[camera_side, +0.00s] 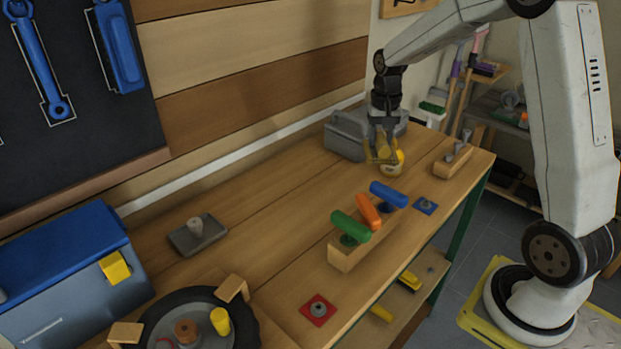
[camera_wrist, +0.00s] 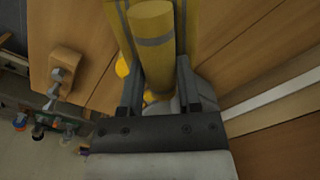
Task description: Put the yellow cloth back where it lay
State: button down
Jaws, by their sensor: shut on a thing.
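My gripper (camera_side: 381,158) is over the far part of the wooden bench, in front of a grey metal box. In the wrist view its jaws (camera_wrist: 152,50) are closed on a yellow roll (camera_wrist: 153,62) with grey bands. The roll looks like a smooth cylinder; I cannot tell whether it is the cloth. In the side view the roll is hard to separate from my yellowish fingers. A rounded yellow object (camera_side: 393,168) with a pale patch is just below and beside the fingertips. I cannot tell whether the roll touches it or the bench. No flat yellow cloth is visible.
The grey box (camera_side: 345,137) stands close behind my gripper. A wooden block with grey pieces (camera_side: 453,160) is to the right. A rack with green, orange and blue handles (camera_side: 345,255) stands nearer. A grey tray (camera_side: 197,238) lies left. The middle bench is clear.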

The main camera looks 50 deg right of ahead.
jog(key=shift+f, duration=5.65)
jog(key=shift+c, duration=1.5)
grip_release()
jog(key=shift+f, duration=0.1)
notch_tip(320, 180, up, 12)
jog(key=shift+r, duration=0.15)
